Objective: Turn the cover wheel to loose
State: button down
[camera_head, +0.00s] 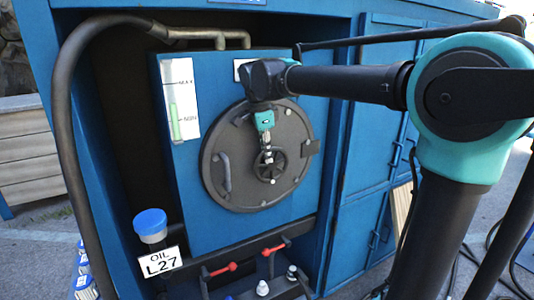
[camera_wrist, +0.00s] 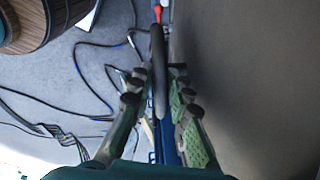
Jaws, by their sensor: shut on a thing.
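The cover wheel (camera_head: 271,167) is a small dark spoked handwheel on the round dark cover (camera_head: 235,135) of the blue tank. In the head view my gripper (camera_head: 267,152) hangs down from above over the wheel's upper part. In the wrist view a dark, smooth bar, which looks like the wheel (camera_wrist: 159,70) seen edge-on, stands between the two fingers of my gripper (camera_wrist: 156,92). The gripper is shut on the wheel. The exact contact of the fingertips is hard to see.
A curved grab handle (camera_head: 225,172) sits on the cover's left. A level gauge (camera_head: 180,98) is on the tank's upper left. Below are red valve levers (camera_head: 222,269), a blue-capped container (camera_head: 150,224) and an oil sign (camera_head: 161,263). A hose (camera_head: 68,130) runs down the left.

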jog(key=c, duration=1.6)
grip_release()
jog(key=shift+s, duration=0.1)
jog(key=shift+r, duration=0.1)
notch_tip(320, 180, up, 12)
jog(key=s+a, duration=0.1)
jog(key=shift+s+f, duration=0.25)
jog(key=shift+s, duration=0.15)
jog(key=shift+a, duration=0.1)
